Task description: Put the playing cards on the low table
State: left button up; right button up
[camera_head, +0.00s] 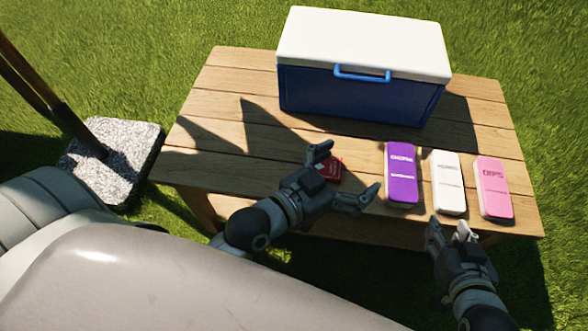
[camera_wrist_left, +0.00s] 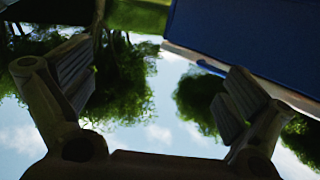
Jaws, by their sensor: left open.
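A small red box, which looks like the playing cards (camera_head: 333,170), is on the wooden table (camera_head: 230,107) near its front edge, partly hidden by my left gripper. My left gripper (camera_head: 345,175) is open, with its fingers spread around the box in the head view; I cannot tell whether they touch it. In the left wrist view the open fingers (camera_wrist_left: 160,95) have nothing visible between them, and the cards do not show. My right gripper (camera_head: 450,228) is at the table's front edge, below the white box, with its fingers apart and empty.
A blue cooler (camera_head: 350,95) with a white lid stands at the back of the table; it also shows in the left wrist view (camera_wrist_left: 245,35). Purple (camera_head: 401,175), white (camera_head: 447,183) and pink (camera_head: 492,188) boxes lie at the right. The table's left part is clear. A speckled stone block (camera_head: 115,155) stands on the grass.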

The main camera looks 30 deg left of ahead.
pick_arm(q)
jog(key=s+a+f+n+g+y, duration=0.2)
jog(key=a+f+y, duration=0.3)
jog(key=a, duration=0.5)
jog(key=shift+a+f+n+g, duration=0.25)
jog(key=shift+a+n+g, duration=0.15)
jog(key=shift+g, duration=0.3)
